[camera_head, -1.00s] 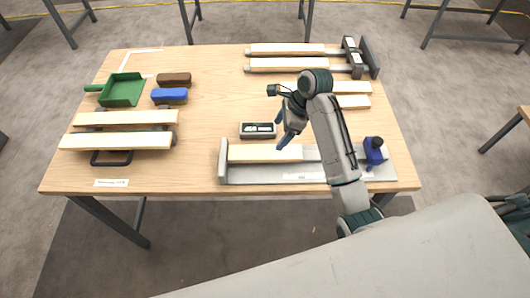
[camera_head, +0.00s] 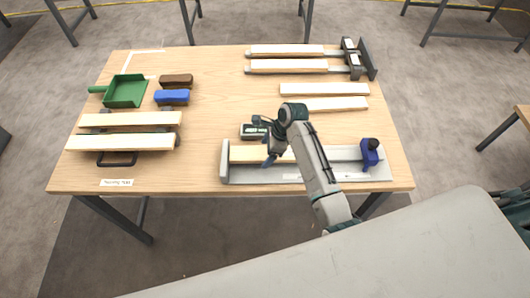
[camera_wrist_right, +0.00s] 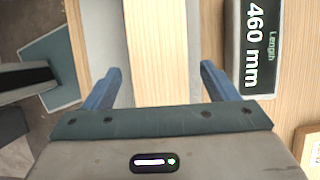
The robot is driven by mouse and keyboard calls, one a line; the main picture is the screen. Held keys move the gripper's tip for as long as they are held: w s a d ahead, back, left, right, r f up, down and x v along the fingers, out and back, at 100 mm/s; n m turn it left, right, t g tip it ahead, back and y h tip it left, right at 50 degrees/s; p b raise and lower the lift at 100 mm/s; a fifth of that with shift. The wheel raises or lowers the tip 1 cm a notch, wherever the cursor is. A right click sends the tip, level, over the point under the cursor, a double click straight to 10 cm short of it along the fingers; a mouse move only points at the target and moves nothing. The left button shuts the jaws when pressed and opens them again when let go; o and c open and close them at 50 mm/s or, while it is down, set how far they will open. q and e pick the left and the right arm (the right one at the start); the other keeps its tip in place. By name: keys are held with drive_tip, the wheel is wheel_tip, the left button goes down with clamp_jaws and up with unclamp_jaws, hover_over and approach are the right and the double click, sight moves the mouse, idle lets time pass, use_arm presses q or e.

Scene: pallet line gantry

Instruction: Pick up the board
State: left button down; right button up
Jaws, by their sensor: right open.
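A pale wooden board (camera_head: 247,154) lies in a grey measuring tray (camera_head: 224,175) along the table's front edge. My right gripper (camera_head: 269,160) is over the board, with its arm hiding part of it. In the right wrist view the gripper (camera_wrist_right: 160,88) is open, with one blue finger on each side of the board (camera_wrist_right: 160,40). There is a gap between each finger and the wood. Exact finger height over the tray is hard to tell. My left gripper is not in view.
A display (camera_head: 252,131) behind the tray reads Length 460 mm in the right wrist view (camera_wrist_right: 262,50). A blue stop (camera_head: 369,153) stands at the tray's right end. Other boards lie loose at right (camera_head: 325,89), in clamps (camera_head: 352,58), and at left (camera_head: 130,119). A green dustpan (camera_head: 126,91) is behind.

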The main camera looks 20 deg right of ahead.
drive_tip(key=c, duration=1.1)
drive_tip(key=shift+c, duration=0.5)
drive_tip(key=shift+r, duration=0.1)
drive_tip(key=shift+c, duration=0.2)
